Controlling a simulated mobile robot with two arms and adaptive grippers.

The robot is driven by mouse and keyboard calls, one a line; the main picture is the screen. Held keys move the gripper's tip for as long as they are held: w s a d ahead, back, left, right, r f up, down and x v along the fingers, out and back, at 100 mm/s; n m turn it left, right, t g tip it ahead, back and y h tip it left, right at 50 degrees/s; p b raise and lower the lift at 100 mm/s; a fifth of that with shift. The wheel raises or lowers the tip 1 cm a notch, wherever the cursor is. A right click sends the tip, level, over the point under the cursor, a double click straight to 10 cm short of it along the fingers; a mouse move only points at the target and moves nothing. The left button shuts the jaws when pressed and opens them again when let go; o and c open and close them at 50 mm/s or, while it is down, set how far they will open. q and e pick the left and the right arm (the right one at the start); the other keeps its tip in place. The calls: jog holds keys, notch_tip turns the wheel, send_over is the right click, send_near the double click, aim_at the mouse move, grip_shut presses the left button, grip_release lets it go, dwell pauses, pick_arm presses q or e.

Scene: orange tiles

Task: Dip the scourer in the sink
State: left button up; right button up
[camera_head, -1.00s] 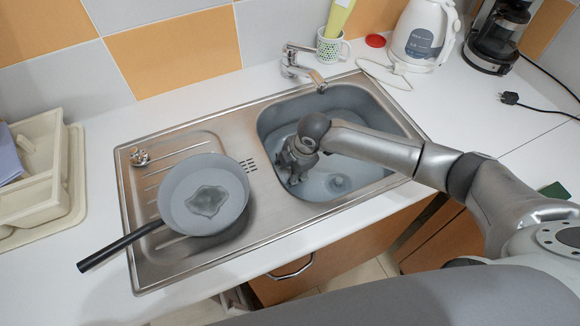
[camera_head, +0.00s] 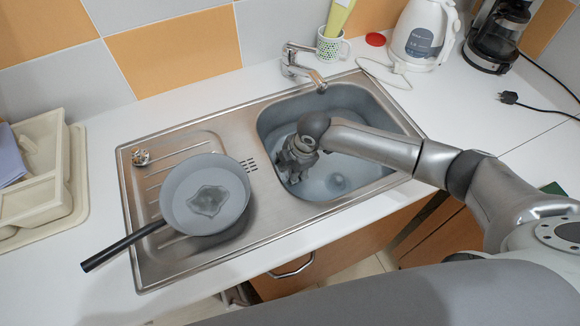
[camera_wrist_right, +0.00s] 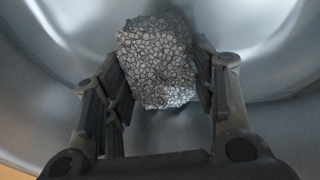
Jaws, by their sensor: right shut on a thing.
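The scourer (camera_wrist_right: 157,62) is a grey block with a dark cracked pattern, seen between the fingers in the right wrist view. My right gripper (camera_head: 291,178) points down into the sink basin (camera_head: 375,120) at its left side. In the wrist view the right gripper (camera_wrist_right: 160,85) is shut on the scourer. In the head view the scourer is hidden by the gripper. I cannot tell whether it touches the basin floor. My left gripper is not in view.
A grey pan (camera_head: 230,218) with a black handle sits on the drainboard (camera_head: 165,262). The faucet (camera_head: 295,65) stands behind the basin. A kettle (camera_head: 415,45), a mug (camera_head: 328,48) and a coffee maker (camera_head: 492,40) are at the back. A beige rack (camera_head: 72,190) stands at left.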

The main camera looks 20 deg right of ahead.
aim_at(287, 169)
jog(key=r+p, duration=0.2)
jog(key=r, duration=0.1)
jog(key=a+r+p, duration=0.1)
jog(key=r, duration=0.1)
notch_tip(287, 169, up, 12)
jog(key=p, duration=1.2)
jog(key=shift+d+f, duration=0.25)
jog(key=shift+d, duration=0.05)
jog(key=shift+f, duration=0.1)
